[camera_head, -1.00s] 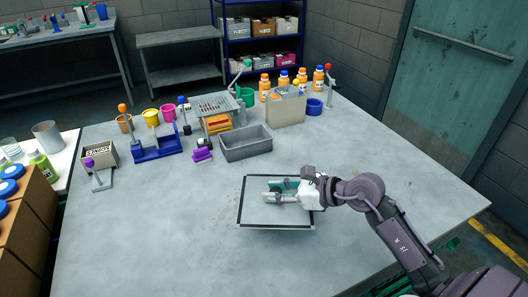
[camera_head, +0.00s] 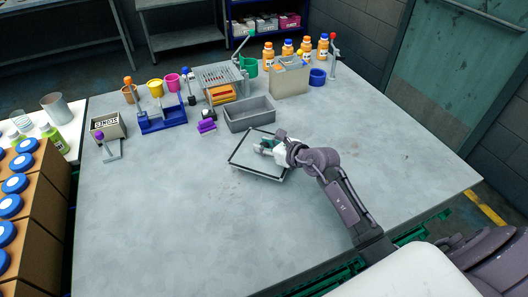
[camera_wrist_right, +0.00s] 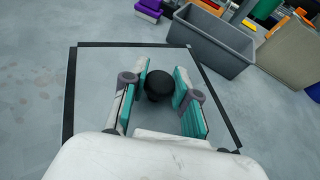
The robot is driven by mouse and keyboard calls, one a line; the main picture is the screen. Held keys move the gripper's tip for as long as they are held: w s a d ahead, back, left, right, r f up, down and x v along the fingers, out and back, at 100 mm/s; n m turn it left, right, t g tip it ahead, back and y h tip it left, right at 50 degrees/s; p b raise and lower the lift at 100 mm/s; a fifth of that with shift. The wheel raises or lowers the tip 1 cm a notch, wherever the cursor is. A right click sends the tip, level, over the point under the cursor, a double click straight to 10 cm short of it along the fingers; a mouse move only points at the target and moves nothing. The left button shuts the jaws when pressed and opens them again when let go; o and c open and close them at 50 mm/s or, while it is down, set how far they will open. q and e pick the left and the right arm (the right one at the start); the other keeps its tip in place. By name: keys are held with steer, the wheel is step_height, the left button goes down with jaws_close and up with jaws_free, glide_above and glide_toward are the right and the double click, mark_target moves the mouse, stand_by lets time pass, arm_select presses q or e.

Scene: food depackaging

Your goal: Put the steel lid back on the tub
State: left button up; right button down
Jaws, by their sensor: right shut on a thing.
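The steel lid (camera_head: 246,157) is a flat grey square plate with a black rim. In the wrist view it spreads under my fingers, with its black knob (camera_wrist_right: 159,86) between them. My right gripper (camera_head: 268,147) is shut on the lid's knob and holds the lid just in front of the tub. The tub (camera_head: 250,113) is a grey, open, rectangular bin on the table, and its inside looks empty. In the wrist view the tub (camera_wrist_right: 207,45) lies beyond the lid's far edge. My left gripper is not in view.
Behind the tub stand a wire rack (camera_head: 220,76), a beige box (camera_head: 289,80) and several orange bottles (camera_head: 306,47). Purple blocks (camera_head: 206,126) lie left of the tub, near a blue stand (camera_head: 162,118). The front and right of the table (camera_head: 150,220) are clear.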

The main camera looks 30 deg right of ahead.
mark_target(264, 156)
steer(key=shift+f, duration=2.05)
steer(key=c, duration=0.9)
jaws_free()
steer(key=shift+f, duration=0.15)
